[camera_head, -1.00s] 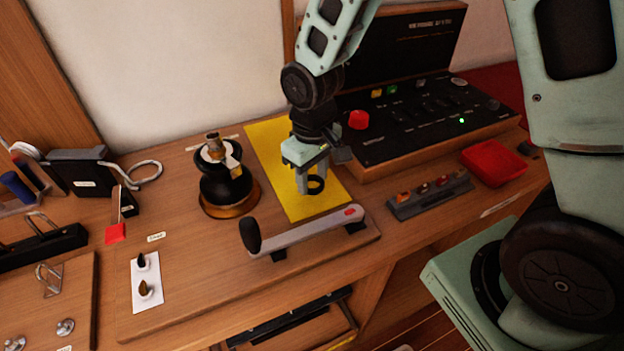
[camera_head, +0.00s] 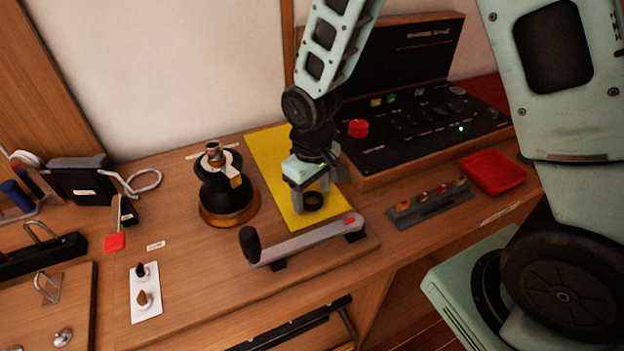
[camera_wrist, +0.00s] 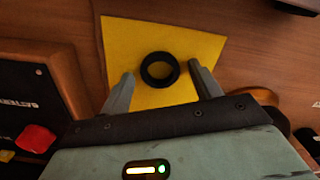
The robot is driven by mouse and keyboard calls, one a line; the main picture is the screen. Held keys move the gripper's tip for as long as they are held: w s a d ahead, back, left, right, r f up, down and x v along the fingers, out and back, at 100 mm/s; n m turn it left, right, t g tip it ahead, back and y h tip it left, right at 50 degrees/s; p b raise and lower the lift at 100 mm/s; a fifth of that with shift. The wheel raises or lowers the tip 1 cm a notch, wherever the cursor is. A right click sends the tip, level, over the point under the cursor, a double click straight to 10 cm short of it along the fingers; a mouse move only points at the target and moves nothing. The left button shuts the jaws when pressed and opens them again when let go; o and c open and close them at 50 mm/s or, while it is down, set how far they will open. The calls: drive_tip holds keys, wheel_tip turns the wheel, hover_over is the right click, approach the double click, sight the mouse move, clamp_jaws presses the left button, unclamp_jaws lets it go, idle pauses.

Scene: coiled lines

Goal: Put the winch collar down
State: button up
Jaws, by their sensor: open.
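The winch collar, a black ring, (camera_head: 313,201) lies flat on the yellow mat (camera_head: 268,160). The wrist view also shows the collar (camera_wrist: 160,70) on the mat (camera_wrist: 122,40), with yellow visible through its hole. My gripper (camera_head: 312,198) is open just above the mat. In the wrist view its two fingers (camera_wrist: 160,82) stand on either side of the ring, with a gap on each side.
The winch (camera_head: 228,180) stands left of the mat. A grey crank handle (camera_head: 305,239) lies in front of it. A black control panel (camera_head: 420,120) with a red knob (camera_head: 358,128) stands to the right, beside a grey rack (camera_head: 428,204) and red tray (camera_head: 492,166).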

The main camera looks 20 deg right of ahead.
wheel_tip(320, 180, up, 11)
drive_tip(key=s+a+r+n, duration=0.1)
drive_tip(key=s+a, duration=0.2)
drive_tip(key=s, duration=0.6)
drive_tip(key=s+a+r+n, duration=0.2)
drive_tip(key=s+a, duration=0.1)
drive_tip(key=s, duration=0.7)
drive_tip(key=shift+a+y, duration=0.15)
drive_tip(key=shift+y, duration=0.15)
